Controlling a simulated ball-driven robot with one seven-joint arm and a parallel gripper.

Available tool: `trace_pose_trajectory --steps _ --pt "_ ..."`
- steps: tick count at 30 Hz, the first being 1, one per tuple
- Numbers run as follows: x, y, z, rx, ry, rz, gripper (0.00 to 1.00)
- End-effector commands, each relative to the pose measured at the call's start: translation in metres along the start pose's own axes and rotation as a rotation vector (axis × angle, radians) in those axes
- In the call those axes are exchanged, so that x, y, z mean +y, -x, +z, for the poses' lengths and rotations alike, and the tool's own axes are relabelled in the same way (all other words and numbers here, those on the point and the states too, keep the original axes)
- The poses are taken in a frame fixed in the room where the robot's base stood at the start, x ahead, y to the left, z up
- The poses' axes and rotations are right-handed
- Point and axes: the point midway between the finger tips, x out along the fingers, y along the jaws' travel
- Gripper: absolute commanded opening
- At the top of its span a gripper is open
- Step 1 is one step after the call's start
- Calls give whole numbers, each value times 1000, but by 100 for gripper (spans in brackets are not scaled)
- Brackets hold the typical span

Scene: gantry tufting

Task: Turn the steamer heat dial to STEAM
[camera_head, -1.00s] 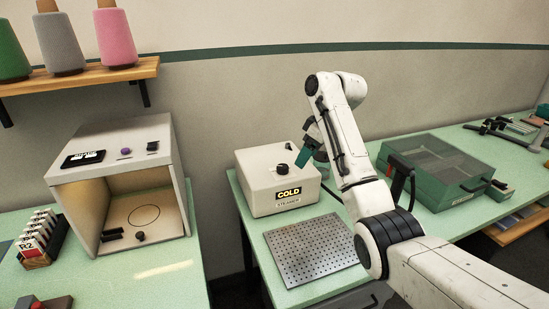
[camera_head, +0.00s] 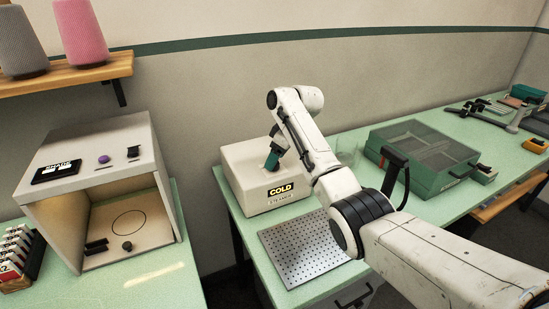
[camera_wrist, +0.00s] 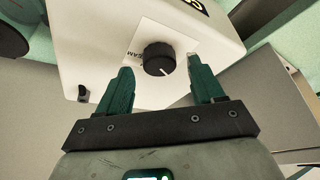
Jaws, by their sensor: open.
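The steamer (camera_head: 242,178) is a cream box on the green bench, with a lit display (camera_head: 281,188) reading COLD on its front. Its black heat dial (camera_wrist: 159,59) shows in the wrist view on a white label plate, with a white pointer line and part of the word STEAM beside it. My gripper (camera_wrist: 164,84) is open, with its two green fingers on either side of the dial in the picture and nothing between them. I cannot tell whether they touch it. In the head view my gripper (camera_head: 271,160) is over the steamer top and hides the dial.
A perforated metal plate (camera_head: 300,252) lies in front of the steamer. A green lidded case (camera_head: 425,160) and a dark handled tool (camera_head: 397,170) are to the right. An open-fronted shade box (camera_head: 98,190) stands on the left bench, with a gap between benches.

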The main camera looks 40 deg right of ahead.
Motion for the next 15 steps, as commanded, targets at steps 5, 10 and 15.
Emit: trace_pose_trajectory --steps 5,10,15 --pt "0 -14 0 0 0 1 67" --pt "0 -17 0 1 0 1 67" --pt "0 -17 0 1 0 1 66"
